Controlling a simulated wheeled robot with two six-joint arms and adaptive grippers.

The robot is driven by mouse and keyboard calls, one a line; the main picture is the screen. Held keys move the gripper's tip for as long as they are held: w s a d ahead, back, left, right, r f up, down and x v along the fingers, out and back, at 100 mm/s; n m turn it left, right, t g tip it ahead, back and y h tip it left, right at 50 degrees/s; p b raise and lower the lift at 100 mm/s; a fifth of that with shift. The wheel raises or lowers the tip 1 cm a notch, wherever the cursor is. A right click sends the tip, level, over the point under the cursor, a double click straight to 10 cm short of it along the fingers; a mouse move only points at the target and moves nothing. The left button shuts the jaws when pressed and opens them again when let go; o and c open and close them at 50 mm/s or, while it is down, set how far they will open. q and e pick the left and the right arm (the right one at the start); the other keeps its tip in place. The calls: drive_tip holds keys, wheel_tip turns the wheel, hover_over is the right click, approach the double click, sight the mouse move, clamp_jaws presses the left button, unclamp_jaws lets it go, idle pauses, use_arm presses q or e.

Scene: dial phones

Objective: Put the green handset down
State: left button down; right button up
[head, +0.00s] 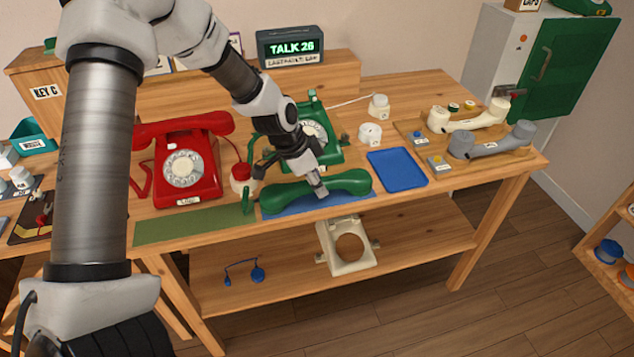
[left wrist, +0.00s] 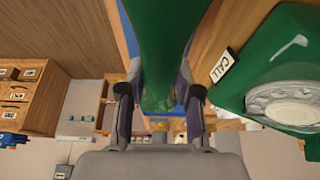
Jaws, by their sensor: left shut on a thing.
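The green handset (head: 348,183) lies lengthwise across the picture at the table's front edge, over a blue mat (head: 322,206). My left gripper (head: 318,190) is shut on the middle of its grip from above. The head view does not show clearly whether the handset touches the mat. In the left wrist view the handset (left wrist: 160,45) runs between the two fingers (left wrist: 158,95). The green dial phone (head: 316,129) stands just behind, partly hidden by my left arm; its dial shows in the left wrist view (left wrist: 290,103). My right gripper is not in view.
A red phone (head: 186,165) with its handset on stands to the left, behind a green mat (head: 190,228). A red-and-white object (head: 241,178) stands close left of my gripper. A blue tray (head: 397,170) lies to the right, before a wooden board with cream and grey handsets (head: 492,143).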

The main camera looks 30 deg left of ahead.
use_arm(q)
drive_tip(key=shift+s+f, duration=0.1)
drive_tip(key=c, duration=0.8)
unclamp_jaws()
drive_tip(key=v, duration=0.1)
drive_tip(key=p+v, duration=0.1)
drive_tip(key=v, duration=0.1)
drive_tip(key=p+v, duration=0.1)
drive_tip(key=shift+d+r, duration=0.1)
drive_tip(key=shift+r, duration=0.3)
drive_tip(key=v, duration=0.7)
drive_tip(key=shift+r+p, duration=0.3)
